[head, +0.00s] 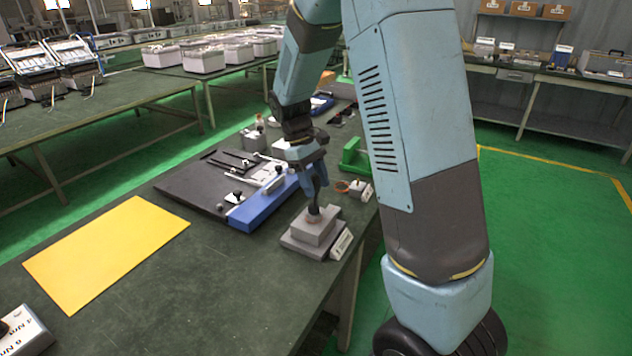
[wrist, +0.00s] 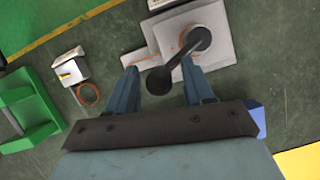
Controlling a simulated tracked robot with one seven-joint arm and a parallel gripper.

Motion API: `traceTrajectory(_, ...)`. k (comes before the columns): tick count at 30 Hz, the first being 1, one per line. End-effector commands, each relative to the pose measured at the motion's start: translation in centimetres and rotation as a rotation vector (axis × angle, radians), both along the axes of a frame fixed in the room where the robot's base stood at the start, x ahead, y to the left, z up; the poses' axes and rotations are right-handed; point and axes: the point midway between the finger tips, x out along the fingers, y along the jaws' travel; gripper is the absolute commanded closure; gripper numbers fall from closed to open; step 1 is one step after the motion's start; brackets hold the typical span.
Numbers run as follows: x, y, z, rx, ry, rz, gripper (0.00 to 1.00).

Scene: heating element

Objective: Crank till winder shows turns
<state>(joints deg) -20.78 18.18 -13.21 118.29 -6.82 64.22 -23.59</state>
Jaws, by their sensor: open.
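The winder (head: 314,233) is a grey stepped block near the table's right edge, with a pale label on its side. In the wrist view the winder (wrist: 213,30) is at the top, and its dark crank (wrist: 180,62) has a round knob at each end. My gripper (wrist: 160,75) is open, with its blue fingers on either side of the crank's near knob. In the head view my gripper (head: 314,190) is just above the winder and hides part of the crank. I cannot tell whether a finger touches the knob. No turns reading is legible.
A black board with a blue edge (head: 262,205) lies left of the winder. A green holder (head: 354,155) and a small grey box (head: 361,190) with an orange wire loop stand behind it. A yellow sheet (head: 108,252) lies at the left. Bare table lies in front.

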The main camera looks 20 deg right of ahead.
Motion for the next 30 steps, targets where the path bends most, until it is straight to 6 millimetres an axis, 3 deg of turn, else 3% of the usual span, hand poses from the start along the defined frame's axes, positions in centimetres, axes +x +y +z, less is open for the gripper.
traceTrajectory(7,-0.01,-0.01,-0.03,0.0,0.0,0.0,0.48)
traceTrajectory(23,0.01,-0.02,0.0,0.0,0.0,0.0,0.99)
traceTrajectory(30,0.03,-0.03,0.01,0.0,0.0,-0.001,1.0)
